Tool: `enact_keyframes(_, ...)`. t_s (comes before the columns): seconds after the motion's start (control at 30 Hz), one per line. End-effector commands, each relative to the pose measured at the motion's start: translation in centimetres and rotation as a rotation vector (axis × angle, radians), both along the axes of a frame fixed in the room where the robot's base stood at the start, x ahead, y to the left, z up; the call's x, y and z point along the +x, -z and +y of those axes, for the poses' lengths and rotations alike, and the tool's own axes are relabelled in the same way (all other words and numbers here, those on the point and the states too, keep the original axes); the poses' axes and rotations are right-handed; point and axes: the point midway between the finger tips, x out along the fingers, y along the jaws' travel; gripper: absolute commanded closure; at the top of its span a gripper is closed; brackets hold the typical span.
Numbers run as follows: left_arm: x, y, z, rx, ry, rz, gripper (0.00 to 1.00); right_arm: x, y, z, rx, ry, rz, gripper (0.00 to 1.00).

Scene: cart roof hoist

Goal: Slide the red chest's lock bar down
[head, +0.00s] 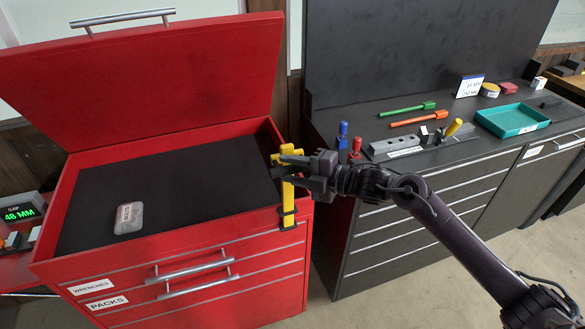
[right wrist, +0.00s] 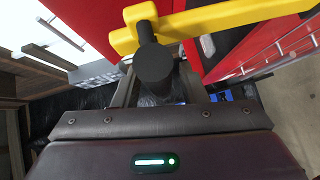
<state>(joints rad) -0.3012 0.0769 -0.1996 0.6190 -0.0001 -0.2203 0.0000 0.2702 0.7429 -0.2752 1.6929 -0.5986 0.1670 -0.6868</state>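The red chest (head: 290,250) stands at the left with its lid (head: 150,85) raised. Its yellow lock bar (head: 288,200) is upright at the right front corner, with a black clip low on it. The bar also crosses the top of the right wrist view (right wrist: 230,17), with a black round knob (right wrist: 154,66) sticking out towards my palm. My right gripper (head: 287,170) is at the bar's upper part, fingers spread one above the other. In the right wrist view the knob lies between the fingers, seemingly without being clamped. My left gripper is out of view.
A grey pack (head: 129,217) lies on the chest's black inner surface. A dark workbench (head: 400,190) stands to the right, bearing red and blue pegs, green and orange tools, and a teal tray (head: 512,119). A narrow floor gap separates chest and bench.

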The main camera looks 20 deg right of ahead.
Motion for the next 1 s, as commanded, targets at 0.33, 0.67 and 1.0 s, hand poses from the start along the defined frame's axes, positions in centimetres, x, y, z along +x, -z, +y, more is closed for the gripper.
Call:
enact_keyframes(0.33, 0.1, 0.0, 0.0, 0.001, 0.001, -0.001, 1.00, 0.0, 0.0, 0.0, 0.000, 0.000, 0.000, 1.00)
enact_keyframes(0.67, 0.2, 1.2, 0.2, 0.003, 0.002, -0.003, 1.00, 0.0, 1.4, 0.0, -0.001, 0.000, 0.002, 1.00)
enact_keyframes(1.0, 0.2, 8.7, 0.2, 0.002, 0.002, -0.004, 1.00, -0.1, 9.6, 0.0, -0.002, -0.001, 0.008, 1.00)
